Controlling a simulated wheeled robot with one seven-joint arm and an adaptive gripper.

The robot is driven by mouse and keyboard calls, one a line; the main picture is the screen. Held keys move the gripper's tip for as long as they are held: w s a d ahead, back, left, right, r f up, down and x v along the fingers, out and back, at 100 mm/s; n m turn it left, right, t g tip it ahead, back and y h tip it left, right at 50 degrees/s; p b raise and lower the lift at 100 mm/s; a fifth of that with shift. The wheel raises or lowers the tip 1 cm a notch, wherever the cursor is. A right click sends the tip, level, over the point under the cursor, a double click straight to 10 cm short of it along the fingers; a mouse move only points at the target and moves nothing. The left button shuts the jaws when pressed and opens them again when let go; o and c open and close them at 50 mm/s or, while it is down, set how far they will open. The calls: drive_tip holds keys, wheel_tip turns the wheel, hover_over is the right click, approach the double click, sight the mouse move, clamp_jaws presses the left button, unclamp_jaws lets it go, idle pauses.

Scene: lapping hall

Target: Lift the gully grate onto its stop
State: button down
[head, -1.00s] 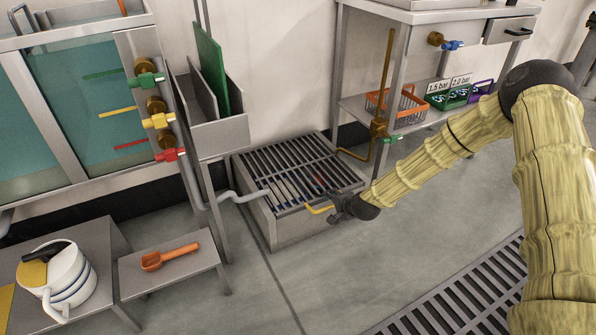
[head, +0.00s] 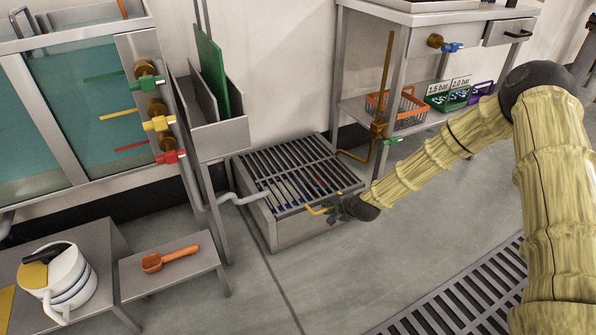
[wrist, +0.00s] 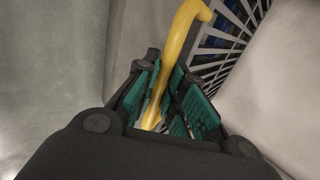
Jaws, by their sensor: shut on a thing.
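The gully grate (head: 290,165) is a dark barred grate on top of a grey box-shaped gully (head: 300,232) on the floor. It lies flat, or nearly so, and I cannot tell whether its near edge is raised. A yellow handle (head: 318,211) sticks out from its near right side. My gripper (head: 335,207) is at this handle. In the wrist view my gripper's green-padded fingers (wrist: 172,112) are closed around the yellow handle (wrist: 182,38), with the grate's bars (wrist: 232,45) beyond. I cannot make out the stop.
A grey pipe (head: 240,197) runs into the gully's left side. A brass pipe with a green valve (head: 385,138) stands behind right. A low bench with an orange scoop (head: 168,258) is at left. Floor in front is clear, with a floor drain (head: 460,300) at lower right.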

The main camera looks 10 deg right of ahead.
drive_tip(key=shift+w+a+r+p, duration=0.15)
drive_tip(key=shift+r+p, duration=0.75)
drive_tip(key=shift+r, duration=0.45)
drive_tip(key=shift+w+d+r+p, duration=0.1)
drive_tip(key=shift+r+p, duration=0.8)
drive_tip(key=shift+r, duration=0.55)
drive_tip(key=r+p, duration=0.2)
drive_tip(key=r, duration=0.1)
drive_tip(key=w+r+p, duration=0.1)
drive_tip(key=r+p, duration=0.1)
drive_tip(key=shift+a, duration=0.25)
drive_tip(key=r+p, duration=0.1)
drive_tip(key=w+r+p, duration=0.1)
drive_tip(key=r, duration=0.1)
drive_tip(key=w+r+p, duration=0.1)
drive_tip(key=r, duration=0.1)
drive_tip(key=shift+a+r+p, duration=0.2)
drive_tip(key=shift+a+p, duration=0.05)
drive_tip(key=shift+p, duration=0.05)
drive_tip(key=shift+r, duration=0.15)
